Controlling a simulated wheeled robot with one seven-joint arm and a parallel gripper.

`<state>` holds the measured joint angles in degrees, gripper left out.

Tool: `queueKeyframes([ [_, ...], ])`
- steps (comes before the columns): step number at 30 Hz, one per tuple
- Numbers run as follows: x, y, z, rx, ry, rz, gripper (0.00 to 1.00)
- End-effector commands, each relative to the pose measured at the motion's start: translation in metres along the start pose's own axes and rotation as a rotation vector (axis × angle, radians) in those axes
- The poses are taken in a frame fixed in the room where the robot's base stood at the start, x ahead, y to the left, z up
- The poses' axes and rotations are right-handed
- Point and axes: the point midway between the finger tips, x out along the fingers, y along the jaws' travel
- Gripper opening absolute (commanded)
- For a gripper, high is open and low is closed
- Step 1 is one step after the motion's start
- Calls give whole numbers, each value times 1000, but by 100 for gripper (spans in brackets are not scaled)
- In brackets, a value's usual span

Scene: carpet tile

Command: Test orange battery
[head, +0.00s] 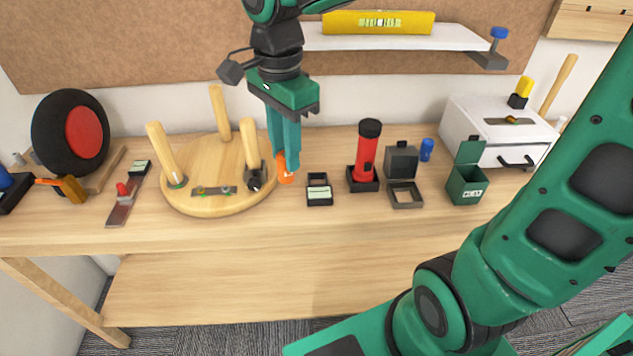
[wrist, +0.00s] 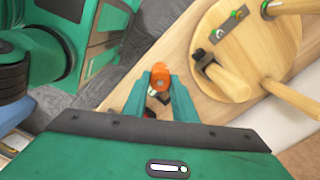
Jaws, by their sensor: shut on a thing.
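The orange battery (head: 286,176) is between the fingertips of my gripper (head: 284,150), pointing down just right of the round wooden stool top. In the wrist view the orange battery (wrist: 159,75) shows between the fingers of my gripper (wrist: 158,88), which are shut on it. I cannot tell whether its lower end touches the bench. A small black holder with a pale display (head: 319,190) stands just right of it. A grey strip with a red knob (head: 122,202) and another pale-display block (head: 139,168) lie at the left.
The round wooden piece (head: 215,203) with upright legs and a dark clamp (head: 256,177) is close on the left. A red flashlight (head: 367,152), open grey box (head: 401,160), blue cylinder (head: 427,149) and green bin (head: 467,185) stand right. The bench front (head: 300,235) is clear.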

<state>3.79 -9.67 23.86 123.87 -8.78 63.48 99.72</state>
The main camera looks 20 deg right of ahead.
Motion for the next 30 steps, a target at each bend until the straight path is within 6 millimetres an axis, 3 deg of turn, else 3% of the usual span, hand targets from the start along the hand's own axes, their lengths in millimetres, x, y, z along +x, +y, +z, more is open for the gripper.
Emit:
queueKeyframes([
  [5,10,-5,-15,2,-1,2,0],
  [19,62,-30,-97,-1,-2,2,0],
  [26,73,-33,-110,-4,-1,2,0],
  [30,92,-32,-110,-4,-1,3,0],
])
